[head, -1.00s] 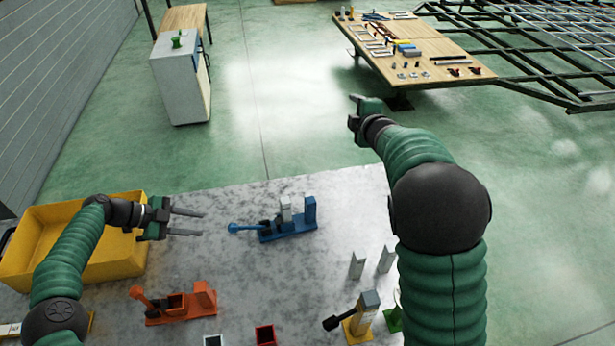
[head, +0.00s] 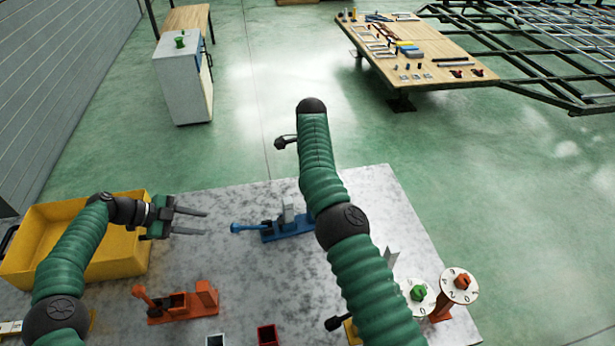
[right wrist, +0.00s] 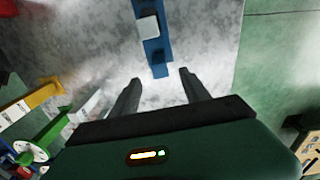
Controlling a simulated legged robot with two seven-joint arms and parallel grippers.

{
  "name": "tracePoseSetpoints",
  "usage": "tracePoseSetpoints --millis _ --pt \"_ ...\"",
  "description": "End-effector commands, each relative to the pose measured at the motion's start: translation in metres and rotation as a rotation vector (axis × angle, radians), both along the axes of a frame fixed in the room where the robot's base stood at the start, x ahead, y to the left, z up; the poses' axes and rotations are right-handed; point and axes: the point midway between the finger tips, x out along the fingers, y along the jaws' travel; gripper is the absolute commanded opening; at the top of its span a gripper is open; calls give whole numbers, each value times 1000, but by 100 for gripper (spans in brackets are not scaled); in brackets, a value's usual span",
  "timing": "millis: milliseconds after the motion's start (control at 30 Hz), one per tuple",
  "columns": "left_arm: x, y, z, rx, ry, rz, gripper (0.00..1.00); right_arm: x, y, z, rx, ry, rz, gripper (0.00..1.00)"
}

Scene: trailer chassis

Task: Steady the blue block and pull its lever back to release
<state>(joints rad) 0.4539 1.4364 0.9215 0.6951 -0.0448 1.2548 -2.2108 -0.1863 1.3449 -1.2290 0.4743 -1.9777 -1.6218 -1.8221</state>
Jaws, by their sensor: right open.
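The blue block (head: 289,226) is a low blue base on the grey table, with a light grey piece standing in it. Its blue lever (head: 248,228) points left and ends in a round knob. My right arm covers the block's right end in the head view. My left gripper (head: 190,221) is open and empty, left of the lever and apart from it. In the right wrist view my right gripper (right wrist: 160,88) is open and empty, with the blue block (right wrist: 153,45) just beyond its fingertips. The right fingers are hidden in the head view.
An orange block with a lever (head: 183,302) stands nearer the front. A yellow bin (head: 120,258) is at the left. Green and orange dials (head: 459,286) stand at the right front. Small black and red boxes (head: 268,335) sit at the front edge. The table behind the blue block is clear.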

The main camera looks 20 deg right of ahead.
Motion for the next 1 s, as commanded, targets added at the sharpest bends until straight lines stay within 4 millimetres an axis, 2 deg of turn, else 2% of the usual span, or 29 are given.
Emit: tracePoseSetpoints --millis 400,533,700,967,1000 --pt "0 2 0 -2 1 -1 36 -1 1 -100 1 1 -3 55" --pt "0 2 0 -2 1 -1 36 -1 1 -125 1 -1 -3 55" --pt "0 1 0 -2 1 -1 36 0 1 -142 2 -3 -2 55" --pt "0 1 0 -1 0 0 36 0 1 -145 3 -4 -4 55" --pt "0 1 0 -2 1 -1 36 0 1 -144 3 -4 -4 52"
